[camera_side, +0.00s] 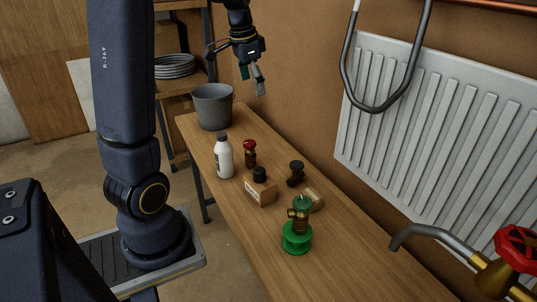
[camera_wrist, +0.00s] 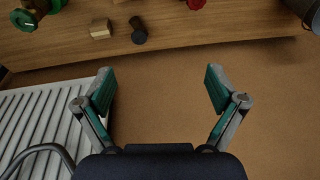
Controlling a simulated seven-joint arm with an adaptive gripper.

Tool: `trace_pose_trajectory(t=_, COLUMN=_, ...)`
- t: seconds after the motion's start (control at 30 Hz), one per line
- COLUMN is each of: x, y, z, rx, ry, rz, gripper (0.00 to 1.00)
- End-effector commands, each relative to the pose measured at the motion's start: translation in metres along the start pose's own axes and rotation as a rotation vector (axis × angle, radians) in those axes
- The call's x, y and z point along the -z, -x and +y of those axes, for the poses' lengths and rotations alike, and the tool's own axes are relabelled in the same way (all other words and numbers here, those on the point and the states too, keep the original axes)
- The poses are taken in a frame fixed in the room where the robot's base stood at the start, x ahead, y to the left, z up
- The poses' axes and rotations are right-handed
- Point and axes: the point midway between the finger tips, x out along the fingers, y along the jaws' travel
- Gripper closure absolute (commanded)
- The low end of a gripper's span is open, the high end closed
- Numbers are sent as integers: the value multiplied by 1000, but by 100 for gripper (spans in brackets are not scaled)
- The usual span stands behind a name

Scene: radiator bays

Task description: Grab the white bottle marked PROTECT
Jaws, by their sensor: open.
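A white bottle (camera_side: 224,158) with a dark cap stands upright on the wooden bench in the side view. I cannot read any marking on it. It does not show in the wrist view. My gripper (camera_side: 253,82) hangs in the air above and behind the bench's far part, higher than the bottle and apart from it. In the wrist view my gripper (camera_wrist: 160,88) has its two green-padded fingers spread wide, with only the brown wall visible between them.
The bench (camera_side: 340,262) holds a grey bucket (camera_side: 212,106), a red-topped valve (camera_side: 249,153), a wooden box (camera_side: 260,190) with a black knob, a black fitting (camera_side: 295,174), a pale block (camera_side: 315,199) and a green-based valve (camera_side: 297,236). A white radiator (camera_side: 425,120) hangs right.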

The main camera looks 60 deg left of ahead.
Motion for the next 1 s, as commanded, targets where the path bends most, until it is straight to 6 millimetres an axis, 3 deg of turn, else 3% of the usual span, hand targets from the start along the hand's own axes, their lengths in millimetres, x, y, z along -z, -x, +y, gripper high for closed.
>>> trace_pose_trajectory(t=0.03, x=-13, y=-23, z=-31, rx=-10, ry=60, rz=-49, gripper=6)
trace_pose_trajectory(t=0.1, x=-32, y=-48, z=-64, rx=-23, ry=134, rz=-101, gripper=6)
trace_pose_trajectory(t=0.23, x=-70, y=-85, z=-98, rx=-52, ry=243, rz=-175, gripper=6)
trace_pose_trajectory(t=0.3, x=-87, y=-98, z=-103, rx=-69, ry=279, rz=-202, gripper=6)
trace_pose_trajectory(t=0.4, x=-96, y=-106, z=-106, rx=-71, ry=298, rz=-207, gripper=6)
trace_pose_trajectory(t=0.8, x=-112, y=-191, z=-96, rx=-72, ry=297, rz=-208, gripper=6)
trace_pose_trajectory(t=1.0, x=-115, y=-211, z=-94, rx=-71, ry=296, rz=-205, gripper=6)
